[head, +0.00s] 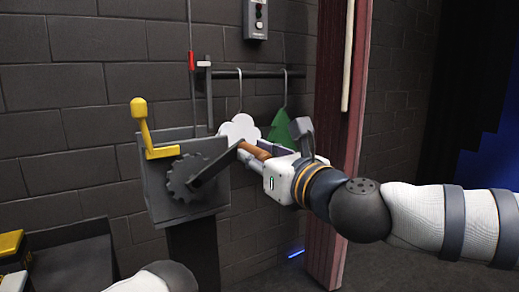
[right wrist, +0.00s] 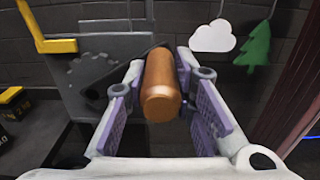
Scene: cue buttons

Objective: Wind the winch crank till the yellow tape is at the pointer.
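The winch (head: 160,205) is a grey box on a post against the wall, with a dark toothed wheel (head: 185,178) on its front. Its crank arm (head: 212,168) slants up to the right to a brown handle (head: 255,152). My right gripper (head: 262,155) is around this handle. In the right wrist view the handle (right wrist: 162,88) lies between the two purple-padded fingers, which close in on its sides. A thin rope (head: 191,20) rises above the winch with a red band (head: 191,61) beside a white-tipped bracket, perhaps the pointer (head: 203,64). I see no yellow tape. My left gripper is out of view.
A yellow lever (head: 146,130) stands on the winch's left side. A white cloud (head: 240,129) and a green tree (head: 279,129) hang from a dark rail just behind my right gripper. A reddish post (head: 336,130) stands to the right. Yellow-topped boxes (head: 12,243) sit lower left.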

